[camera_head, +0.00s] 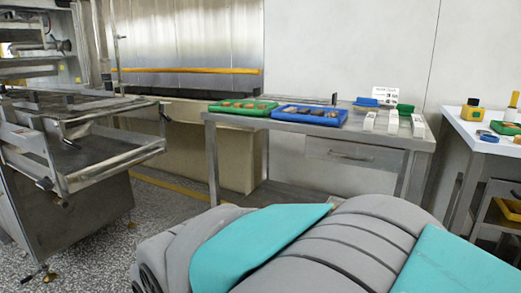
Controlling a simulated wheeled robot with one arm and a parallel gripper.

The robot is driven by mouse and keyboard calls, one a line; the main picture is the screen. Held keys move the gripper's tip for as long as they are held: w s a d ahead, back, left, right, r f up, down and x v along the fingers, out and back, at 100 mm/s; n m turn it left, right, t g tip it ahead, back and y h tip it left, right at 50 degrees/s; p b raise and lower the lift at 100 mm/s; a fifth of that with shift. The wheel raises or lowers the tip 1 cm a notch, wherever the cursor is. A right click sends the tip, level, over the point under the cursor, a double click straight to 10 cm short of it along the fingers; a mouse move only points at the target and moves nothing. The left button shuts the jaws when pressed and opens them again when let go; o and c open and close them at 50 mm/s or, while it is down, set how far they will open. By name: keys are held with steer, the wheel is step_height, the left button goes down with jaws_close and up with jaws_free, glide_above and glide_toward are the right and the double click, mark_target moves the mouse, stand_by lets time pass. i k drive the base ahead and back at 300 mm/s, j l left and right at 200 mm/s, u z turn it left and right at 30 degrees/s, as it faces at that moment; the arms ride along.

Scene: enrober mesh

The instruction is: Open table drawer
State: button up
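The steel table (285,127) stands against the back wall, right of the middle in the head view. Its drawer (340,147) is under the right half of the tabletop and looks shut. A horizontal bar handle (351,156) is on the drawer's front. My gripper is not in view.
A green tray (226,110) and a blue tray (330,122) with small pieces lie on the tabletop, with white-handled tools (393,121) to their right. A steel machine (75,160) stands left, a white-topped table (480,135) right. Grey and teal parts of my own body fill the foreground. Speckled floor is clear at left.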

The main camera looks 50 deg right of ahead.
mark_target(386, 158)
steer(key=z, duration=2.1)
